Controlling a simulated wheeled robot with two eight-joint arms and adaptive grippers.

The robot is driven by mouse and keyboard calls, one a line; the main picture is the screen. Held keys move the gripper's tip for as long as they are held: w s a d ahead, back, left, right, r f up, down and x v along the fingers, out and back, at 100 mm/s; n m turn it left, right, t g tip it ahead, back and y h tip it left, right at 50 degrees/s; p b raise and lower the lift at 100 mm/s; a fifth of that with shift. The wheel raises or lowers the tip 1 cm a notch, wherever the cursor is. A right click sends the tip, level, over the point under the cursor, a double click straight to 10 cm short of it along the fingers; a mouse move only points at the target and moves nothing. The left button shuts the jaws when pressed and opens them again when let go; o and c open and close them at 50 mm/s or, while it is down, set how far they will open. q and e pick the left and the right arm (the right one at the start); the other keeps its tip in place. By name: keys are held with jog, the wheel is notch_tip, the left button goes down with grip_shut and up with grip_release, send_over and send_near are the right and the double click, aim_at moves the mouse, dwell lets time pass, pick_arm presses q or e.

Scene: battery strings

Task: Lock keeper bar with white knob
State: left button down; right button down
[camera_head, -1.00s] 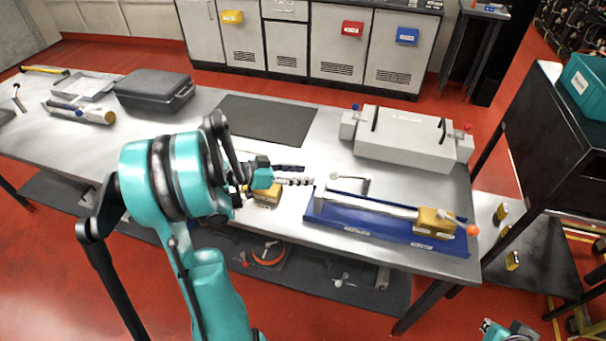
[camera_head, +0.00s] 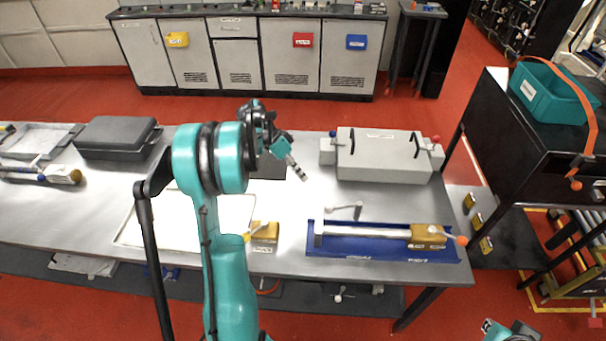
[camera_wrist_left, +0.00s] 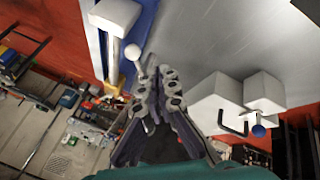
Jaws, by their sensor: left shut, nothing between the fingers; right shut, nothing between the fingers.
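A crank-shaped lever with a white knob (camera_head: 332,208) stands at the back edge of a blue tray (camera_head: 385,253). A long silver bar (camera_head: 365,231) lies along the tray, ending at a yellow block (camera_head: 428,232) with an orange knob. I cannot tell for sure which part is the keeper bar. My left gripper (camera_head: 303,175) is shut and empty, above the table behind and left of the knob. In the left wrist view, the white knob (camera_wrist_left: 132,52) is just left of the closed fingertips (camera_wrist_left: 158,72), apart from them. My right gripper (camera_head: 508,330) shows only partly at the bottom right.
A grey box (camera_head: 385,158) with red and blue knobs stands behind the tray. Another yellow block (camera_head: 264,232) sits left of the tray, beside a white flat panel (camera_head: 150,232).

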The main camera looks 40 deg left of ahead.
aim_at(325, 208)
pick_arm(q)
jog(key=d+f+b, duration=0.2)
jog(key=d+f, duration=0.5)
jog(key=shift+w, duration=0.15)
jog(key=shift+d+r+b, duration=0.1)
jog(key=shift+d+b, duration=0.05)
jog(key=shift+b, duration=0.15)
jog(key=shift+s+d+n+t+y, duration=0.4)
jog(key=shift+s+d+n+t, duration=0.3)
jog(key=shift+s+d+n, duration=0.6)
jog(key=shift+w+a, duration=0.1)
jog(key=shift+a, duration=0.1)
jog(key=shift+w, duration=0.1)
